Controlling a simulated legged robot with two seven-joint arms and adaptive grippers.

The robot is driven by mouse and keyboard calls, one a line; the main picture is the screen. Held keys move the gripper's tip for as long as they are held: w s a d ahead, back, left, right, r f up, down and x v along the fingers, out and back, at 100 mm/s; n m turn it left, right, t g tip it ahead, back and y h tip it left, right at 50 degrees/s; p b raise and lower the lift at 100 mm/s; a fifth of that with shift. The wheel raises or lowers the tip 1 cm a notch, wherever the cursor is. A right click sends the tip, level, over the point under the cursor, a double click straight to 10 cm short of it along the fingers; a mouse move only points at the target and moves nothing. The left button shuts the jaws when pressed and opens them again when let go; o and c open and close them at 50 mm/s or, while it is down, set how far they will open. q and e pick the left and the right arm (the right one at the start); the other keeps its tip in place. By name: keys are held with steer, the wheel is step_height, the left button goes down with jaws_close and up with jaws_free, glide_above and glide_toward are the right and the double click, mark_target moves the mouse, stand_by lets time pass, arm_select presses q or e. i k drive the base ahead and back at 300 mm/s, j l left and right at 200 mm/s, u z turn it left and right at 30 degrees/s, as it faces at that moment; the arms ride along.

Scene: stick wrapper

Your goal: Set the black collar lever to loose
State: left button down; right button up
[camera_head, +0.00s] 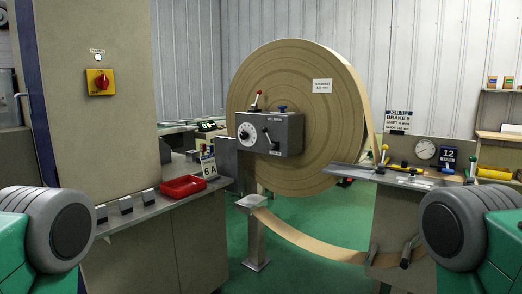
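A grey control box (291,130) stands in front of the large brown paper roll (245,90). Its front carries a white dial (246,134) and a black lever (269,136) to the right of it. A red-tipped lever (256,99) and a blue knob (282,108) are on top. Another small black-handled lever (405,256) is on the front of the right cabinet. I cannot read which black lever is marked collar or its setting. Parts of my arms show at both lower edges; neither gripper is in view.
A left bench holds a red tray (182,187) and a "6A" sign (208,167). The right bench (350,175) carries a gauge (425,149) and several coloured knobs. A brown strip (310,243) hangs low between the benches over green floor (310,277).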

mark_target(264, 129)
steer(key=i+j+z, duration=0.2)
steer(key=i, duration=0.35)
steer(key=i+z, duration=0.2)
steer(key=i, duration=0.3)
steer(key=i+j+z, duration=0.15)
steer(key=i+j, duration=0.15)
steer(key=i, duration=0.2)
